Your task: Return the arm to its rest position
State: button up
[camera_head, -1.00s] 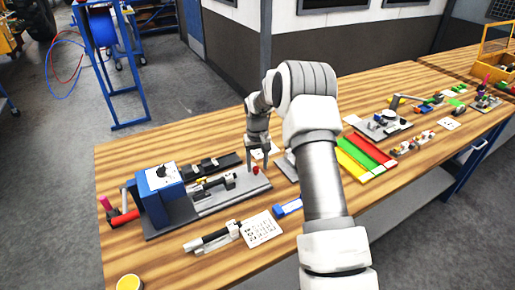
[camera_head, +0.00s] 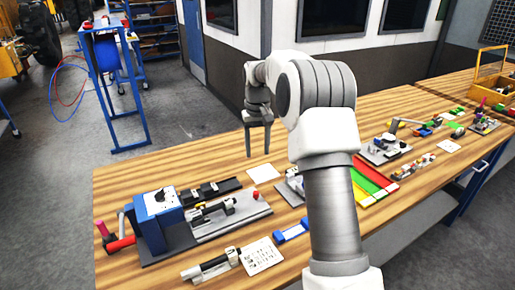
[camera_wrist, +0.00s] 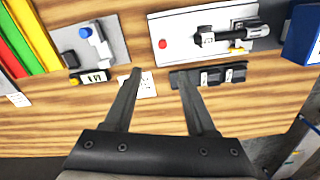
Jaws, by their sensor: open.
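My gripper (camera_head: 258,140) is raised above the far side of the wooden workbench (camera_head: 130,180) in the head view. Its two fingers point down, apart, with nothing between them. In the wrist view my gripper (camera_wrist: 158,85) also shows both fingers spread and empty, with the bench below. A white card (camera_wrist: 140,84) lies on the bench beneath and partly behind the left finger. My arm runs up the middle of the head view and hides part of the bench.
A blue machine (camera_head: 158,215) on a grey base with a small red knob (camera_head: 256,195) stands at the left. Red, yellow and green strips (camera_head: 370,182) lie right of my arm. A yellow crate (camera_head: 490,90) stands far right. The air around my gripper is clear.

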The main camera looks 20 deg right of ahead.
dwell(0.3)
jog(key=s+a+r+t, duration=0.1)
jog(key=s+a+r, duration=0.2)
jog(key=s+r, duration=0.45)
jog(key=s+a+r+t, duration=0.2)
jog(key=s+r, duration=0.4)
jog(key=s, duration=0.3)
jog(key=s+a+f+t, duration=0.1)
jog(key=s, duration=0.8)
jog(key=s+a+f+t, duration=0.1)
jog(key=s+a, duration=0.1)
jog(key=s, duration=0.8)
jog(key=shift+s+f+n+t, duration=0.2)
jog(key=shift+f+n+t, duration=0.1)
jog(key=shift+n, duration=0.1)
